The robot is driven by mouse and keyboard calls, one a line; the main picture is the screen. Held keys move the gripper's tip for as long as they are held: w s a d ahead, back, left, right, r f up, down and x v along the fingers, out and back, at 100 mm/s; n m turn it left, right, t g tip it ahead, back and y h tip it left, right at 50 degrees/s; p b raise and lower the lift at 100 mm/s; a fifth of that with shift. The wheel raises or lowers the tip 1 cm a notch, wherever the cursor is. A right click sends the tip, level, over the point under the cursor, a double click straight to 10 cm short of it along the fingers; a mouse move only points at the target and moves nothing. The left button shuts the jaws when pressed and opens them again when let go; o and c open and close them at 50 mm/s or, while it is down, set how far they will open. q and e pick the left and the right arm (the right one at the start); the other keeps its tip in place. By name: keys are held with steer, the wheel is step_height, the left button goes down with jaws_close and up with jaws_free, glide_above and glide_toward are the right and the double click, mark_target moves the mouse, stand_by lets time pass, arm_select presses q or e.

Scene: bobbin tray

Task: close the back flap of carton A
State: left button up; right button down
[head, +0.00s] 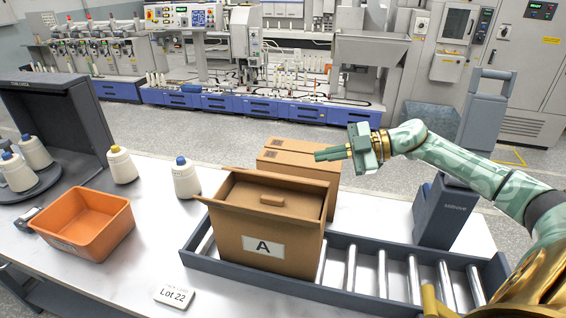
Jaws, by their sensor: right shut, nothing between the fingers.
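Carton A (252,256) is a brown box with a white label "A", standing at the left end of the roller conveyor. My left gripper is not in view.
A second, closed brown carton (299,148) stands behind carton A. The conveyor's rollers (382,275) are bare to the right. An orange bin (87,228), white thread cones (186,178) and a "Lot 22" card (174,295) are on the left of the table. A dark blue-grey post (440,215) stands at right.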

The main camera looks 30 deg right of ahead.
steer(key=m, duration=0.3)
steer(key=d+m, duration=0.1)
steer(key=m, duration=0.1)
steer(key=shift+w+t, duration=0.35)
steer(key=shift+t, duration=0.05)
steer(key=m, duration=0.3)
steer(key=shift+w+d+r+m, duration=0.15)
steer(key=shift+d+m, duration=0.15)
steer(key=shift+m, duration=0.1)
steer(key=m, duration=0.5)
steer(key=shift+w+r, duration=0.1)
steer(key=shift+w+m, duration=0.15)
steer(key=shift+m, duration=0.65)
glide_above(285, 177)
steer(key=d, duration=0.2)
steer(key=shift+w+f, duration=0.35)
steer(key=shift+f, duration=0.5)
steer(key=f, duration=0.1)
steer(key=a+f, duration=0.1)
steer(key=f, duration=0.1)
steer(key=shift+s+a, duration=0.25)
steer(key=shift+a, duration=0.1)
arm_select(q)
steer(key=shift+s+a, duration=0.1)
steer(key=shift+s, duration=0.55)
arm_select(e)
steer(key=shift+s+a+f, duration=0.2)
steer(key=shift+f, duration=0.15)
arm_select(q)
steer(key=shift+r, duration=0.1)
